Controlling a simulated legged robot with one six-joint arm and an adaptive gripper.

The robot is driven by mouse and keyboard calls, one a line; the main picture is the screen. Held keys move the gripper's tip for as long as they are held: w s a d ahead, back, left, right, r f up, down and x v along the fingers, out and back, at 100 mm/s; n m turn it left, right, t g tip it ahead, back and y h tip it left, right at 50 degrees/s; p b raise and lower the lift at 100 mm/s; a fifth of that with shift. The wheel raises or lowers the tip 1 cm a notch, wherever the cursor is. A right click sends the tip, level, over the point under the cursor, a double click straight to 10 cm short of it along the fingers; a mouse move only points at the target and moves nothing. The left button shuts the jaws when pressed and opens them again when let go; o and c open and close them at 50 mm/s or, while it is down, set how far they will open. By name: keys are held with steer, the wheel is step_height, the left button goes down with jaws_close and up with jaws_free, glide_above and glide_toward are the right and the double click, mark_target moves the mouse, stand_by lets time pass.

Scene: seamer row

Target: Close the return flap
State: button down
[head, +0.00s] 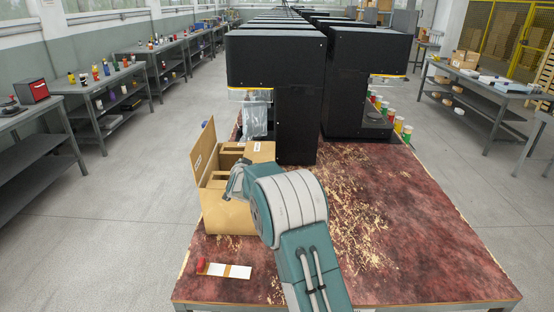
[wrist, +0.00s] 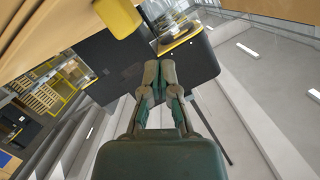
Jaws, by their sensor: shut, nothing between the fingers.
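An open cardboard carton (head: 228,218) stands on the left side of the worn red table in the head view. Its tall left flap (head: 203,143) stands up, leaning slightly outward, and a brown flap (head: 262,151) shows at its far right. I cannot tell which one is the return flap. My gripper (head: 236,182) is at the carton's near right side, partly hidden behind my arm. In the wrist view my gripper (wrist: 158,68) is shut and empty, its fingertips together. A tan surface (wrist: 50,28) fills the upper left there; contact cannot be told.
Black machines (head: 298,90) stand in a row behind the carton. A white and orange strip with a red item (head: 224,270) lies at the table's near left. Shelves with small jars (head: 105,70) line the left wall.

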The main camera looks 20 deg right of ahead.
steer(key=shift+w+d+f, duration=0.25)
steer(key=shift+d+f, duration=0.45)
steer(key=shift+f, duration=0.25)
steer(key=shift+a+f, duration=0.3)
steer(key=shift+a, duration=0.1)
steer(key=shift+w+a+f, duration=0.1)
steer(key=shift+a+f, duration=0.1)
steer(key=shift+a, duration=0.7)
steer(key=shift+d+f, duration=0.1)
steer(key=shift+d, duration=0.55)
